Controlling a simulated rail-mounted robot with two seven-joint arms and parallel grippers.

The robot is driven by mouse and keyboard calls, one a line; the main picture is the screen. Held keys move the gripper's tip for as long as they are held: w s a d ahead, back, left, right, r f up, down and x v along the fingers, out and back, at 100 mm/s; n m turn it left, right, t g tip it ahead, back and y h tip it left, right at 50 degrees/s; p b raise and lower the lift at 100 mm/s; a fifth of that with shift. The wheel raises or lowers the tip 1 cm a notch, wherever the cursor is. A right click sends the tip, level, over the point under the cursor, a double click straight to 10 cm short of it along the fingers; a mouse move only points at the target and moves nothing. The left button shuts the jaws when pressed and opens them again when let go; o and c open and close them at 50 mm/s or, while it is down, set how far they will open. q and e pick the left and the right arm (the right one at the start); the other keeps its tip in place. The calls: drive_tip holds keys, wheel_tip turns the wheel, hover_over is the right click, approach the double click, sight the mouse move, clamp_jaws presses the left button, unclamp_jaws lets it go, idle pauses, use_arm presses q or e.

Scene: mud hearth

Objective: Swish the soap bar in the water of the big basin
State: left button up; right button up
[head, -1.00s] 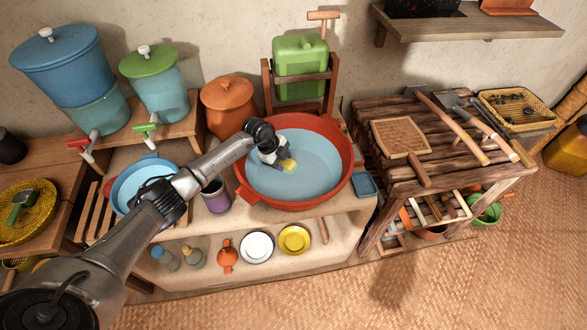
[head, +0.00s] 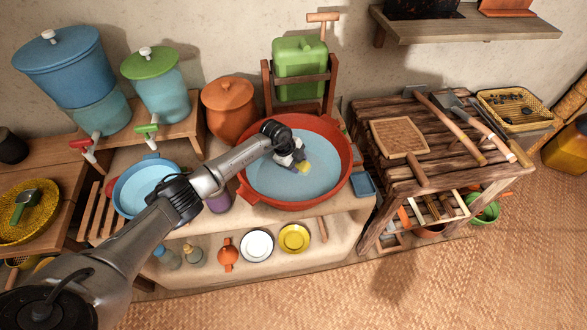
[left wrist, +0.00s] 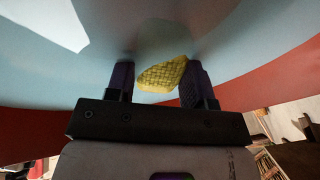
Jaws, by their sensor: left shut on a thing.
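The big basin (head: 290,206) is a wide red-orange bowl with pale blue water (head: 268,182) in it, standing on the clay counter. My left gripper (head: 302,166) is over the middle of the basin, pointing down at the water. It is shut on the yellow soap bar (head: 305,169). In the left wrist view, the soap bar (left wrist: 162,74) has a woven-looking surface and sits between the two dark fingers, with water behind it. I cannot tell how deep the bar is in the water. My right gripper is out of view.
A smaller blue basin (head: 130,197) and a purple cup (head: 219,203) stand left of the big basin, near my left arm. An orange lidded pot (head: 229,110) and a green canister (head: 299,57) stand behind it. A small blue dish (head: 364,185) is close on its right.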

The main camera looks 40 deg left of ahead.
use_arm(q)
drive_tip(key=s+a, duration=0.1)
drive_tip(key=s+a+p, duration=0.1)
drive_tip(key=a, duration=0.1)
drive_tip(key=a+p, duration=0.1)
drive_tip(key=shift+s+a, duration=0.3)
drive_tip(key=shift+s, duration=0.1)
drive_tip(key=shift+w+d+p, duration=0.2)
drive_tip(key=shift+d+p, duration=0.1)
drive_tip(key=shift+d, duration=0.05)
drive_tip(key=w+d, duration=0.2)
drive_tip(key=d, duration=0.1)
drive_tip(key=shift+w+d, duration=0.15)
drive_tip(key=shift+d, duration=0.15)
drive_tip(key=shift+w+d, duration=0.2)
drive_tip(key=shift+d, duration=0.15)
